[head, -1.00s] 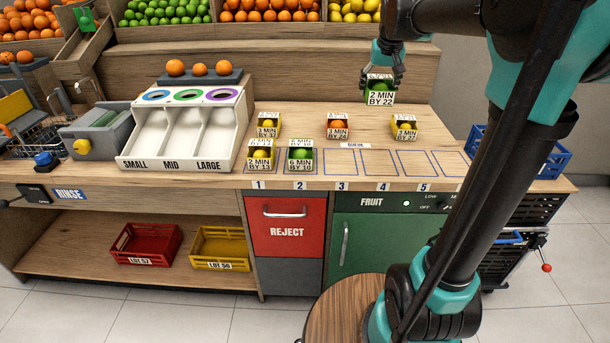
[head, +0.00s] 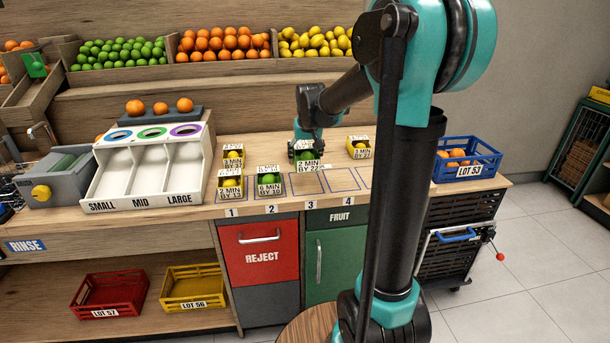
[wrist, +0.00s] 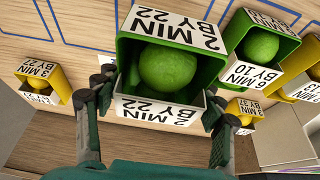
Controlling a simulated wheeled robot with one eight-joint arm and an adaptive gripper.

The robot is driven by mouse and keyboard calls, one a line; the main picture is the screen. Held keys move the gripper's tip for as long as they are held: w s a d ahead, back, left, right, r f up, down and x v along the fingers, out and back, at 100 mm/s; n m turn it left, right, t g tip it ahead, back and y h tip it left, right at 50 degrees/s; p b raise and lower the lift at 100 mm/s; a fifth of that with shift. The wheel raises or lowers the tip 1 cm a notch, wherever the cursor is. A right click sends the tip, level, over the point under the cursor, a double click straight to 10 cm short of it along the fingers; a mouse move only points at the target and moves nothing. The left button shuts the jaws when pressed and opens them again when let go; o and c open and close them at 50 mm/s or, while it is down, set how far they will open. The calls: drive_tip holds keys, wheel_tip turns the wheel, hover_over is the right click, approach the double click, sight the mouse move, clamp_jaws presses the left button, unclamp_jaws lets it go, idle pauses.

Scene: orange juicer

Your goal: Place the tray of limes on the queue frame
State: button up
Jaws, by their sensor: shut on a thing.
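My gripper (head: 305,146) is shut on a green tray (head: 309,164) holding a lime, with a label reading "2 MIN BY 22". In the wrist view the lime (wrist: 168,68) sits inside this tray, with my fingers at its two sides. The tray is just behind slot 3 of the queue frame (head: 308,183), a row of blue outlines on the counter. I cannot tell its exact height. Slots 3 and 4 look empty. A yellow tray (head: 229,188) stands in slot 1, and another green lime tray (head: 269,187) stands in slot 2.
Behind the queue stand a yellow tray (head: 233,156) at left and another (head: 358,151) at right. A white sorter (head: 148,170) stands at left, a blue crate (head: 466,160) at right.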

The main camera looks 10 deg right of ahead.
sight(308, 152)
drive_tip(key=shift+f, duration=3.8)
drive_tip(key=shift+f, duration=0.1)
drive_tip(key=o, duration=1.3)
drive_tip(key=v, duration=1.2)
drive_tip(key=s+d+f, duration=0.1)
drive_tip(key=s+f, duration=0.4)
drive_tip(key=s, duration=0.3)
drive_tip(key=s+d+f, duration=0.1)
drive_tip(key=s+f, duration=0.5)
drive_tip(key=s, duration=0.3)
drive_tip(key=s+d+f, duration=0.2)
drive_tip(key=s+f, duration=0.4)
drive_tip(key=s, duration=0.3)
